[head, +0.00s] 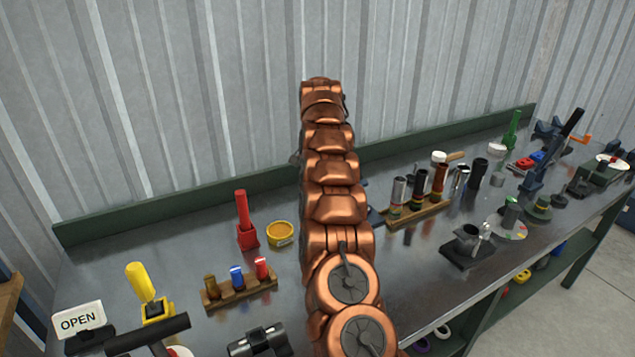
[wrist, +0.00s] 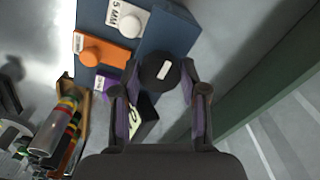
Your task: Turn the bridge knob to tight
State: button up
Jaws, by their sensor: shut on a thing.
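A black round knob (wrist: 152,80) with a white mark on its top sits at the edge of a blue block (wrist: 181,30) in the wrist view. My gripper (wrist: 161,72) has one finger on each side of this knob and is shut on it. Nothing readable names it the bridge knob or shows tight. In the head view my copper-coloured arm hides the gripper and the knob. Only a bit of blue shows beside the arm.
Beside the knob are a white knob (wrist: 134,21) by a "5 MM" label, an orange piece (wrist: 101,48) and a purple piece (wrist: 103,84). A wooden rack (head: 420,212) of metal tubes stands right of my arm. A green back ledge (head: 180,205) borders the bench.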

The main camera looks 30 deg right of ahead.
jog(key=o, duration=1.1)
jog(key=shift+o, duration=0.2)
